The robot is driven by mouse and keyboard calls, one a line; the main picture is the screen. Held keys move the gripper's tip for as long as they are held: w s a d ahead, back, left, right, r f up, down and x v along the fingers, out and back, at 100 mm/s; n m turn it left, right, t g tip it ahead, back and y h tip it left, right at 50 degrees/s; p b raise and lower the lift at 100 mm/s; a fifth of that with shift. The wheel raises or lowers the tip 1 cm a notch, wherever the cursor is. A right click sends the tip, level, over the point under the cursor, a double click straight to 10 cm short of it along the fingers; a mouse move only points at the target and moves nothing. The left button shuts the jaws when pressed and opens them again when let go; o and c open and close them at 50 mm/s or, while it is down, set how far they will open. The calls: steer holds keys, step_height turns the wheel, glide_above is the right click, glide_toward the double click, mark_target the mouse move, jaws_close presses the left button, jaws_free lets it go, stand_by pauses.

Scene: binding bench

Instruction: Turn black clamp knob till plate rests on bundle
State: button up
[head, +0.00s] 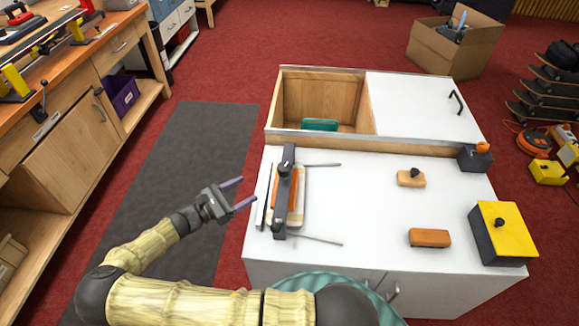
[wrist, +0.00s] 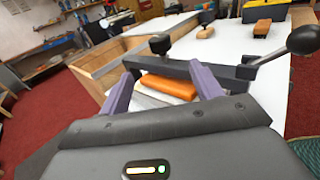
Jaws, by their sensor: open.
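The clamp stands at the left edge of the white cabinet top in the head view, with a dark bar (head: 283,195) across an orange-topped bundle (head: 294,200). In the wrist view, a black knob (wrist: 160,45) stands on the bar's left end, and a black ball-ended lever (wrist: 303,40) is at its right end. The orange of the bundle (wrist: 168,87) shows under the bar; I cannot tell whether a plate touches it. My gripper (head: 239,194) is open and empty, left of the clamp, its purple fingers pointing toward it. In the wrist view my gripper (wrist: 163,88) frames the bundle.
Thin metal rods (head: 318,240) stick out right of the clamp. A wooden block with a black knob (head: 410,178), an orange-brown block (head: 430,238) and a yellow-topped box (head: 505,222) stand farther right. An open compartment (head: 320,97) lies behind. The middle top is clear.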

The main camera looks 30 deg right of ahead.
mark_target(290, 166)
steer(key=d, duration=0.5)
steer(key=w+d+p, duration=0.1)
steer(key=d, duration=0.5)
steer(key=w+d, duration=0.1)
steer(key=d, duration=0.5)
steer(key=shift+d, duration=0.15)
steer(key=c, duration=1)
